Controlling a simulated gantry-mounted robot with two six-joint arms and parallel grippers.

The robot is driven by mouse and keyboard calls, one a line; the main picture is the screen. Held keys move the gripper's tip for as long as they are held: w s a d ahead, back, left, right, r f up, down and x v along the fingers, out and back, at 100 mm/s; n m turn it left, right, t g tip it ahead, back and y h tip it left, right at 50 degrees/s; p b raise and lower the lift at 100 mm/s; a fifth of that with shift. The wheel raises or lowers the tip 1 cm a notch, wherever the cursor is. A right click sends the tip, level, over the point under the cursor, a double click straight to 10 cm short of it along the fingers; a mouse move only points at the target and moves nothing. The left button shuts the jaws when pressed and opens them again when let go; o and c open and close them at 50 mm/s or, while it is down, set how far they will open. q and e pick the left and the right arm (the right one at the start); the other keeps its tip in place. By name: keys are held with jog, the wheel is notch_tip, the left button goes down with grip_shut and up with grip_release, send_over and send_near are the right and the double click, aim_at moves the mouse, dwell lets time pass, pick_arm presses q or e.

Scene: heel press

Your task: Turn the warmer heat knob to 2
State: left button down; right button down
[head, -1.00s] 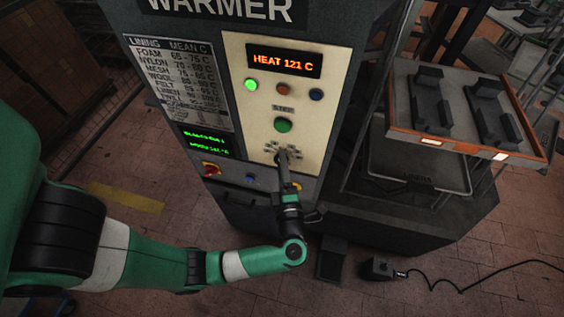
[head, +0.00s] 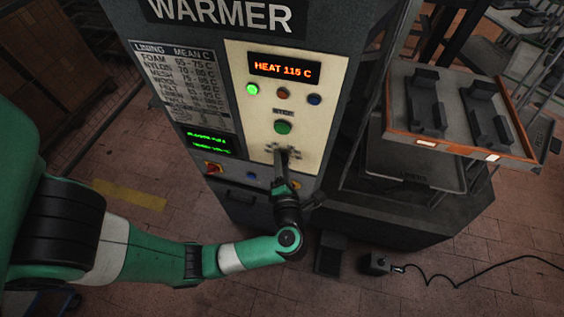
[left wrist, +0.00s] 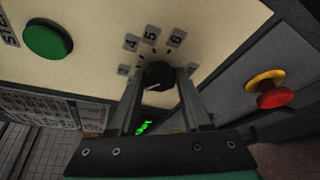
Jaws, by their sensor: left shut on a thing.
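The warmer heat knob (left wrist: 158,73) is a round black dial on the cream panel of the warmer (head: 237,100). In the left wrist view the numerals 4, 5 and 6 show around it, with side labels partly hidden by the fingers. A small pale mark shows on the knob, but I cannot tell which numeral it points to. My left gripper (head: 282,160) is shut on the knob, one finger on each side, as the left wrist view (left wrist: 160,80) also shows. The heat display (head: 284,70) reads HEAT 115 C. My right gripper is not in view.
A green button (head: 283,127) sits above the knob. A red emergency button (left wrist: 273,95) on a yellow base is on the grey lower panel. A rack with an orange-edged tray (head: 455,146) stands to the right. A small black box (head: 376,262) with a cable lies on the floor.

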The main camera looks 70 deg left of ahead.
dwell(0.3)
pick_arm(q)
jog(key=shift+c, duration=1.8)
grip_release()
jog(key=p+v, duration=0.1)
jog(key=v, duration=1)
jog(key=shift+d, duration=0.35)
jog(key=shift+r, duration=0.1)
